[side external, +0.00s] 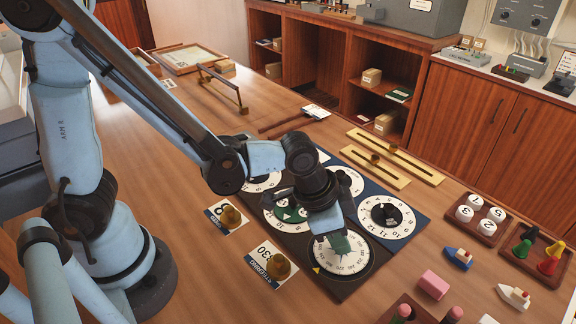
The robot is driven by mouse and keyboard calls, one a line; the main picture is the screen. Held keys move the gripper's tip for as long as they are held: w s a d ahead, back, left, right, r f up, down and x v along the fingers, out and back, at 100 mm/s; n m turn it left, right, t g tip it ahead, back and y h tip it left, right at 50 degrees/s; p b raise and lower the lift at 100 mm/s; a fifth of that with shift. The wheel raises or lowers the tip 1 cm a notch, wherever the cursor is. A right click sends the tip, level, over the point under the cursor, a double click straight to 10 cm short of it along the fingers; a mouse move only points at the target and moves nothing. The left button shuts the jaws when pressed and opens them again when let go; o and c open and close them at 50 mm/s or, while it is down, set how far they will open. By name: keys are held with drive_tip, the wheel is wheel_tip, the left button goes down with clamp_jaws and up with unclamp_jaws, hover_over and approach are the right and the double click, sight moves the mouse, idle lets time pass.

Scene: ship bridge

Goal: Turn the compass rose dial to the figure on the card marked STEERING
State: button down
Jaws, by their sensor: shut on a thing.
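The compass rose dial (352,262) has a white figured ring and a green middle. It lies at the front of the dark dial panel (333,287), with a small yellow pointer mark (317,270) at its left edge. My gripper (336,236) reaches down over the dial's middle and is shut on its knob, which the gripper largely hides. The dial's fine figures are too small to read surely. The STEERING card (259,285) lies on the table left of the panel. Its figure looks like 030, and a brass weight (279,267) stands on it.
Beside the compass dial are a white dial with a black knob (386,216) and a smaller green dial (290,213). Another card (217,211) with a brass weight (231,217) lies to the left. Brass sliders (395,156) lie behind; toy boats (459,258) and a pink block (433,285) lie right.

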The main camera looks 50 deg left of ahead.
drive_tip(key=shift+d+n+t+y, duration=0.15)
drive_tip(key=shift+n+y, duration=0.15)
drive_tip(key=shift+n, duration=0.55)
drive_tip(key=shift+n+t+y, duration=0.15)
drive_tip(key=shift+n+y, duration=0.15)
drive_tip(key=shift+n, duration=0.55)
drive_tip(key=c, duration=0.9)
unclamp_jaws()
drive_tip(key=shift+s, duration=0.1)
drive_tip(key=shift+r, duration=0.1)
drive_tip(key=shift+v, duration=5.95)
